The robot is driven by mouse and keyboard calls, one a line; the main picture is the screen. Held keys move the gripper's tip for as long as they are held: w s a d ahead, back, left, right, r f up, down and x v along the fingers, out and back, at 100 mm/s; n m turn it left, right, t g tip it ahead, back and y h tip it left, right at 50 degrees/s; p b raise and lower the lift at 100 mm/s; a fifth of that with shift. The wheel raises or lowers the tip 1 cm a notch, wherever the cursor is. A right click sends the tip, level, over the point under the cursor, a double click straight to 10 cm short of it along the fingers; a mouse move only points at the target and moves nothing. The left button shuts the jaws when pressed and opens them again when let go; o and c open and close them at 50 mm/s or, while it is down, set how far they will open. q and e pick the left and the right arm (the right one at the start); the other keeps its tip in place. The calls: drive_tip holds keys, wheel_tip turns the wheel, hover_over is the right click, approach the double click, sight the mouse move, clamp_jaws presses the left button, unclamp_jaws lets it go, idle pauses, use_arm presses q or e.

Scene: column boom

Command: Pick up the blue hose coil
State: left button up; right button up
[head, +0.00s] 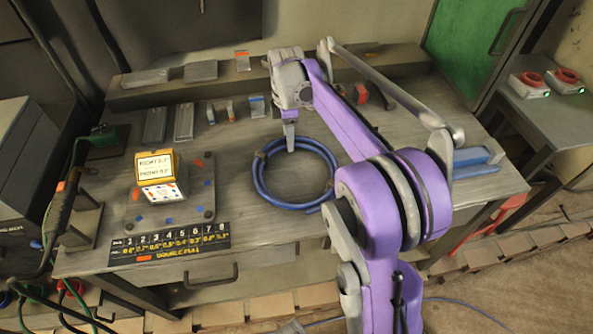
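The blue hose coil (262,188) lies flat on the grey workbench, a ring of several turns around bare bench top. A small grey-brown tie or clip shows on its upper left. My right gripper (290,143) points down at the far side of the coil, its tip over or at the ring's far edge. Whether it touches the hose I cannot tell. The fingers are seen edge-on, so their opening is hidden. My purple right arm passes close to the coil's right side. My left gripper is not in view.
The workbench (235,225) holds a yellow box with a white label (157,168) on a dark plate at left, a black numbered strip (170,244), and small blocks along the back. A blue tray (475,162) lies at right.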

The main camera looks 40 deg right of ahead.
clamp_jaws()
idle(0.3)
